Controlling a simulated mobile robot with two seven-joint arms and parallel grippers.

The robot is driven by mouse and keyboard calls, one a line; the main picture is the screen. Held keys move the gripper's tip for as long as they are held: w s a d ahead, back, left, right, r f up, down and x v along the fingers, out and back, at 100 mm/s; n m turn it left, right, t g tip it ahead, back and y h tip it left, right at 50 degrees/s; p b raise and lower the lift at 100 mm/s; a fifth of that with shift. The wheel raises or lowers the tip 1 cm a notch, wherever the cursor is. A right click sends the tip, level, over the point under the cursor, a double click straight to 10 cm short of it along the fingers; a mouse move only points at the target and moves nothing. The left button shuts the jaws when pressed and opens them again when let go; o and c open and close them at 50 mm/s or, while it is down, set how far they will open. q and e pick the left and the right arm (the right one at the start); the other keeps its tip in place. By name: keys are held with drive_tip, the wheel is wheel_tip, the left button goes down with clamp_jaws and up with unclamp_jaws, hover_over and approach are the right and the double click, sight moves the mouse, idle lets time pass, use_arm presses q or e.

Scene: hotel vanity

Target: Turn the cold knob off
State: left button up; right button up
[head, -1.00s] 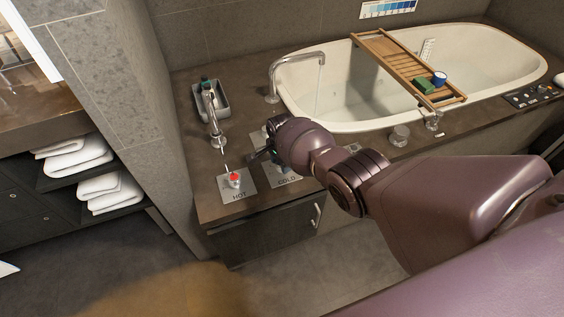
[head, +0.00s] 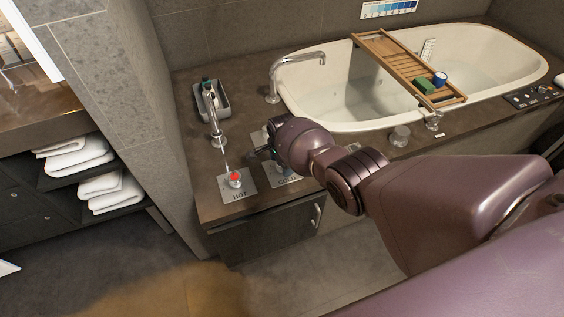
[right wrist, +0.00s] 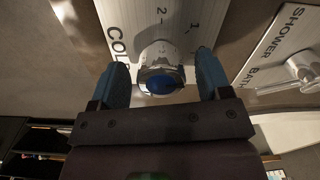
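The cold knob (right wrist: 160,80), silver with a blue cap, stands on a white plate (right wrist: 122,18) lettered COLD in the right wrist view. My right gripper (right wrist: 163,66) is open, with one blue finger on each side of the knob. Gaps show between the fingers and the knob, so it is not clamped. In the head view, the COLD plate (head: 287,181) is partly covered by my right arm, and the knob is mostly hidden. My left gripper is not in view.
The red-capped hot knob (head: 235,178) stands close to the left of the COLD plate. A chrome tap (head: 213,118) stands behind it. The bathtub (head: 345,118) with its spout (head: 275,75) lies beyond my arm. A SHOWER/BATH lever (right wrist: 300,68) is at the right.

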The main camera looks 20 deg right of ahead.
drive_tip(key=shift+r, duration=0.1)
drive_tip(key=shift+r, duration=0.2)
drive_tip(key=r+p, duration=0.2)
drive_tip(key=r, duration=0.2)
drive_tip(key=shift+w+r, duration=0.2)
wheel_tip(320, 180, up, 5)
drive_tip(key=p, duration=0.2)
drive_tip(key=shift+s+p, duration=0.1)
drive_tip(key=shift+p, duration=0.2)
drive_tip(key=shift+s+r, duration=0.1)
drive_tip(key=shift+r, duration=0.3)
